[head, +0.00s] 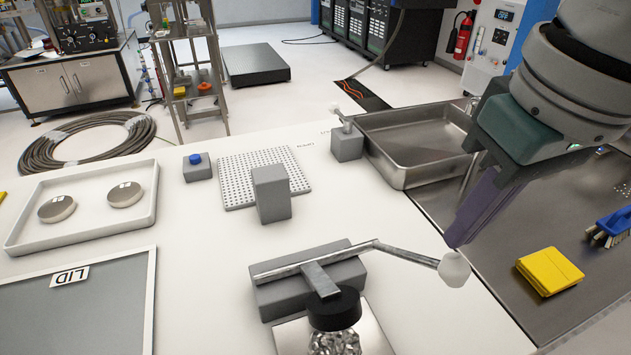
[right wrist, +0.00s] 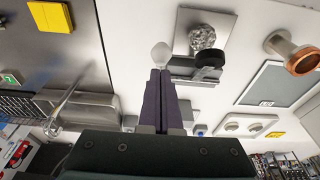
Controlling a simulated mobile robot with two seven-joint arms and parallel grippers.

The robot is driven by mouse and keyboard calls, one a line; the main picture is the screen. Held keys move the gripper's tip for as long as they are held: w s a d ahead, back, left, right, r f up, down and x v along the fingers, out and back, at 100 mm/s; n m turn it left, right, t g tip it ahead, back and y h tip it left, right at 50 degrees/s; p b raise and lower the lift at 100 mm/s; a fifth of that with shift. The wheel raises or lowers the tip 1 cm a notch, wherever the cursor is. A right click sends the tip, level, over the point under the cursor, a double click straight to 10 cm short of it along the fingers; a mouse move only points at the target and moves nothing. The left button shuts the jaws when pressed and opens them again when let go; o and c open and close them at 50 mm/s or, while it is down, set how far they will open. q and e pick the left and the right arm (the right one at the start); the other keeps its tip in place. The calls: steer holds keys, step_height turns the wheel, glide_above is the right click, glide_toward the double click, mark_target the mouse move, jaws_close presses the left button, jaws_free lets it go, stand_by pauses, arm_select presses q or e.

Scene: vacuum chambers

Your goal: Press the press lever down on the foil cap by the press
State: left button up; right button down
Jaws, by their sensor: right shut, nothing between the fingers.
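The press (head: 282,298) is a grey block with a metal press lever (head: 408,254) that reaches right to a white knob (head: 454,270). A black pad (head: 333,308) on the press's short arm is over the crinkled silver foil cap (head: 334,342), hiding part of it; I cannot tell whether they touch. My right gripper (head: 453,243) is shut and empty, its purple fingertips right at the top of the knob; contact is unclear. In the right wrist view the knob (right wrist: 161,56) is just beyond the fingertips (right wrist: 160,73). My left gripper is not in view.
A steel basin (head: 425,178) is behind the right gripper. A yellow pad (head: 549,270) and a blue brush (head: 613,226) are on the metal top at right. A pegboard (head: 240,183) and a tray with two discs (head: 140,218) are further left. The white table right of the press is clear.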

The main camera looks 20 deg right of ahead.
steer(key=s+f+b, duration=0.3)
steer(key=s+f, duration=0.1)
steer(key=f, duration=0.5)
steer(key=shift+d, duration=0.15)
stand_by(1.1)
steer(key=shift+s, duration=0.1)
steer(key=w+r+p, duration=0.1)
steer(key=r+p, duration=0.3)
steer(key=p, duration=0.1)
steer(key=w+r+p, duration=0.2)
steer(key=r+p, duration=0.3)
steer(key=w+r+p, duration=0.2)
steer(key=r+p, duration=0.2)
steer(key=p, duration=0.1)
steer(key=shift+a+r+p, duration=0.2)
steer(key=shift+r+p, duration=0.1)
steer(key=shift+r, duration=0.05)
stand_by(0.3)
